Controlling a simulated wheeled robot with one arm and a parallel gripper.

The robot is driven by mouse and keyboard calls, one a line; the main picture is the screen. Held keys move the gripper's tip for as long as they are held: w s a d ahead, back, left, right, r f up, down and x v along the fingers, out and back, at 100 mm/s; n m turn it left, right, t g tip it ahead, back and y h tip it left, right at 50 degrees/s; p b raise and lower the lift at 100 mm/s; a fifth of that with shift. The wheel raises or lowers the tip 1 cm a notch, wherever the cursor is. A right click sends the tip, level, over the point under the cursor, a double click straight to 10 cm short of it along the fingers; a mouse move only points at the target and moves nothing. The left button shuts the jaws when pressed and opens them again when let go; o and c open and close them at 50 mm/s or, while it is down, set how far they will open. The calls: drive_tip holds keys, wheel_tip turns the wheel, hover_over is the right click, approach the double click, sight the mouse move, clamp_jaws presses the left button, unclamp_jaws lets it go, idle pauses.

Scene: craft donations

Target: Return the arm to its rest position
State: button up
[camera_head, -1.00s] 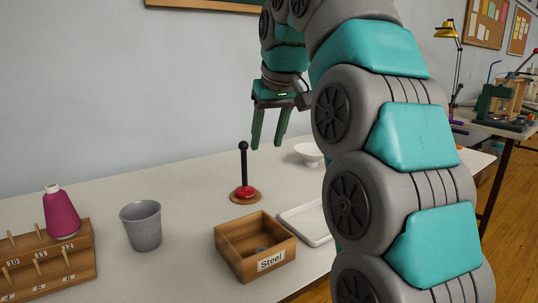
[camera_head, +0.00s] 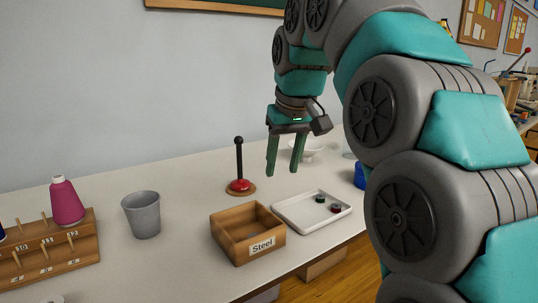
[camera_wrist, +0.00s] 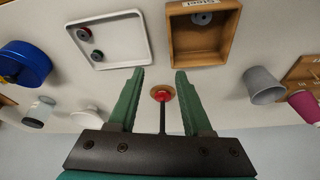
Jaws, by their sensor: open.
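My gripper (camera_head: 285,156) hangs above the back of the table with its two green fingers apart and nothing between them. The wrist view also shows the open gripper (camera_wrist: 160,85), with the table below it. My grey and teal arm fills the right of the head view and hides part of the table there.
Below are a wooden box marked Steel (camera_head: 227,243), a white tray (camera_head: 290,222) with two small round pieces, a red-based black post (camera_head: 240,175), a grey cup (camera_head: 142,218), a spool rack (camera_head: 75,257), a white bowl (camera_head: 313,148) and a blue container (camera_wrist: 25,62).

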drive_tip(key=s+d+f+m+g, duration=0.1)
drive_tip(key=s+d+f, duration=0.3)
drive_tip(key=s+f, duration=0.5)
drive_tip(key=s+d+f+m+g+h, duration=0.1)
drive_tip(key=s+d+f, duration=0.3)
drive_tip(key=s+f, duration=0.6)
drive_tip(key=s+d+f+m+g, duration=0.2)
drive_tip(key=s+d+f+g, duration=0.1)
drive_tip(key=s+f, duration=0.7)
drive_tip(key=s+d, duration=0.1)
drive_tip(key=s, duration=0.2)
drive_tip(key=shift+f, duration=0.2)
drive_tip(key=shift+s+d, duration=0.1)
